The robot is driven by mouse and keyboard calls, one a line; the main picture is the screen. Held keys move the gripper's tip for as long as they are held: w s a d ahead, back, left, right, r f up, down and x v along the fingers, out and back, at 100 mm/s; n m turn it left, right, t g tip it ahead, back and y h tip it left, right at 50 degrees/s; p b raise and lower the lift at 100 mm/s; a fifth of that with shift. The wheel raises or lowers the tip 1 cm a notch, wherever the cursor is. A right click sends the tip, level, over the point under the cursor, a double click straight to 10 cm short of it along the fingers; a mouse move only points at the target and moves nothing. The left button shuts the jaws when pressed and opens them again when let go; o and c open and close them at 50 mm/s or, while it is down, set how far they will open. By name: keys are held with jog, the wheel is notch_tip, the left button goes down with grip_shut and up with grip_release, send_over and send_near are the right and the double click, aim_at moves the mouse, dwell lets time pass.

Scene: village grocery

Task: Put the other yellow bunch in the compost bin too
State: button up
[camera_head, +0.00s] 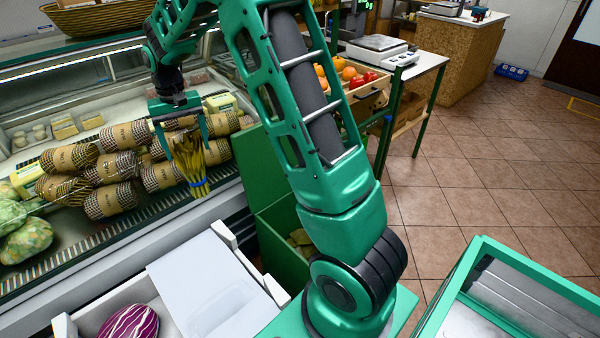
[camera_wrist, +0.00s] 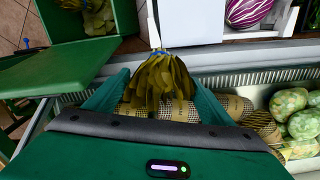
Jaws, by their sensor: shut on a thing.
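A yellow bunch (camera_head: 190,160) of long leaves or stalks with a blue band hangs upright in my gripper (camera_head: 183,132), above the front edge of the cooled counter. In the wrist view the bunch (camera_wrist: 160,80) sits between the two fingers (camera_wrist: 157,92), which are shut on it. The green compost bin (camera_head: 271,222) stands on the floor to the right of the counter, its lid (camera_head: 255,165) raised. Yellowish leafy matter (camera_head: 302,240) lies inside, partly hidden by my arm. The bin (camera_wrist: 122,14) also shows at the top left of the wrist view.
Netted brown-labelled packs (camera_head: 130,135) and green netted vegetables (camera_head: 25,240) fill the counter. A white crate (camera_head: 255,275) with a purple-striped cabbage (camera_head: 128,322) stands in front, left of the bin. A table with a scale (camera_head: 377,47) and produce stands behind.

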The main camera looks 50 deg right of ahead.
jog(key=s+d+f+m, duration=0.4)
jog(key=s+d+m, duration=0.65)
jog(key=s, duration=0.25)
jog(key=s+d+f+m, duration=0.5)
jog(key=s+d+m, duration=0.4)
jog(key=s+d, duration=0.3)
notch_tip(320, 180, down, 32)
jog(key=shift+a, duration=0.2)
dwell(2.1)
jog(key=o, duration=1.8)
notch_tip(320, 180, up, 11)
